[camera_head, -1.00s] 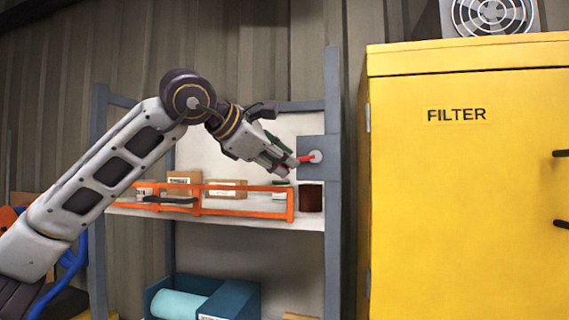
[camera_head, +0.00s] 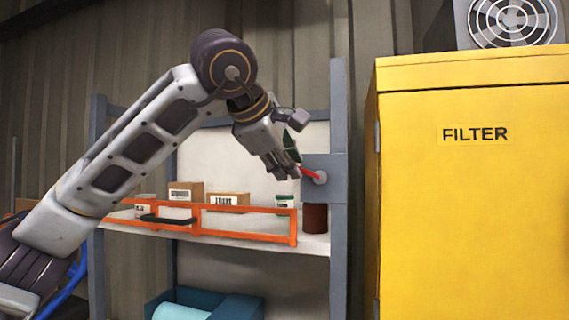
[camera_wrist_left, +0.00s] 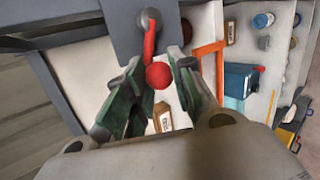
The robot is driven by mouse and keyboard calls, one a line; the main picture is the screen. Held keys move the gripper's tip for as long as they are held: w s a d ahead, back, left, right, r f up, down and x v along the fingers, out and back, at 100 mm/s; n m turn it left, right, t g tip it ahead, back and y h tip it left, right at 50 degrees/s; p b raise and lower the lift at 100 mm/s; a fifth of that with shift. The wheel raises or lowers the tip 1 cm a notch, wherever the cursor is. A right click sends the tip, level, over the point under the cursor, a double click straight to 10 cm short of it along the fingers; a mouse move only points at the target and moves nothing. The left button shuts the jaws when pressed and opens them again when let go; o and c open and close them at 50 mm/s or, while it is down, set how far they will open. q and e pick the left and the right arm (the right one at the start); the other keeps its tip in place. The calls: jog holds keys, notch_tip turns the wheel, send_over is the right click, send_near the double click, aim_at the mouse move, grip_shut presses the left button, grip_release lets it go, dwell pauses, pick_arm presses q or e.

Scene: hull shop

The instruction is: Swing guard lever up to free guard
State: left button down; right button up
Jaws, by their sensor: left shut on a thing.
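The guard lever (camera_head: 310,173) is a short red handle on a round grey pivot, on a grey plate at the shelf's right post. It points left and slightly up from the pivot. My left gripper (camera_head: 297,167) is shut on its free end. In the left wrist view the lever (camera_wrist_left: 150,42) runs to a red ball knob (camera_wrist_left: 159,75) between the green-padded fingers of the gripper (camera_wrist_left: 160,78). The orange guard (camera_head: 245,208) is a rail frame with a dark handle (camera_head: 168,219), standing upright along the shelf front. My right gripper is out of view.
Behind the guard, small cardboard boxes (camera_head: 186,191) and a green-and-white can stand on the shelf (camera_head: 220,235). A dark red cylinder (camera_head: 315,218) sits below the lever plate. A yellow filter cabinet (camera_head: 470,210) stands close on the right. A teal bin (camera_head: 240,306) is below.

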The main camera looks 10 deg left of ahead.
pick_arm(q)
jog(key=shift+r, duration=0.1)
dwell(0.3)
jog(key=c, duration=1.5)
grip_release()
jog(key=shift+d, duration=0.1)
jog(key=shift+o, duration=0.2)
jog(key=shift+s, duration=0.1)
jog(key=v, duration=1.1)
jog(key=shift+s+r, duration=0.3)
